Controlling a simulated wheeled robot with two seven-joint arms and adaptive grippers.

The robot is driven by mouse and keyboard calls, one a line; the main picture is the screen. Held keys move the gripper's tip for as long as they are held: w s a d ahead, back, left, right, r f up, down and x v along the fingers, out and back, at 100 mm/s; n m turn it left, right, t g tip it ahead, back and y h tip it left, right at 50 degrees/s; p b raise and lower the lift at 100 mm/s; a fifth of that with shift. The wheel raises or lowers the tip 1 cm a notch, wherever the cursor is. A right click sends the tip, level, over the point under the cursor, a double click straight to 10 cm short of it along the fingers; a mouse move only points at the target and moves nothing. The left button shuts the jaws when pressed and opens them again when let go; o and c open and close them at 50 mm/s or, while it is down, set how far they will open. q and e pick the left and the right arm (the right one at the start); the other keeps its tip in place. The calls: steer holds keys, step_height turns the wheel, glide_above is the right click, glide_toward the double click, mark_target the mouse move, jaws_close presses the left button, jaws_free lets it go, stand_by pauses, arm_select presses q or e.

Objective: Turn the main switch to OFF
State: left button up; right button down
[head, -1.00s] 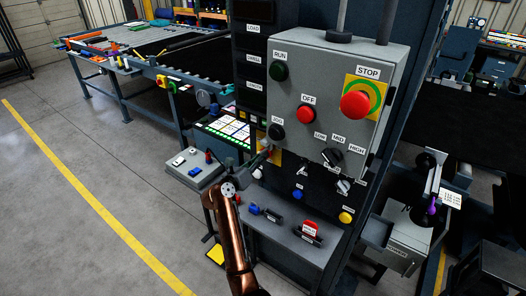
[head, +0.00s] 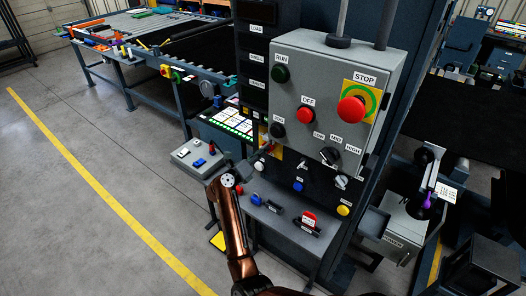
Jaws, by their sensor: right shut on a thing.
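The grey control box (head: 312,66) carries a red OFF button (head: 305,115), a red STOP button (head: 351,110) on a yellow plate, and a black three-position selector (head: 329,155). Below its left corner, a yellow plate (head: 276,153) shows partly behind my right gripper (head: 264,155); I take it for the main switch's plate. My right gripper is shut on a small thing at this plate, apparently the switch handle. The gripper hides most of the handle, so I cannot read its position. My left gripper is not in view.
A small grey console (head: 198,158) stands left of my right arm. A shelf below the panel bears a red rocker (head: 309,218) and a blue part (head: 255,198). A yellow button (head: 343,210) is on the lower panel. Open floor lies to the left.

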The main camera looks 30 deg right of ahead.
steer(key=c, duration=2)
jaws_free()
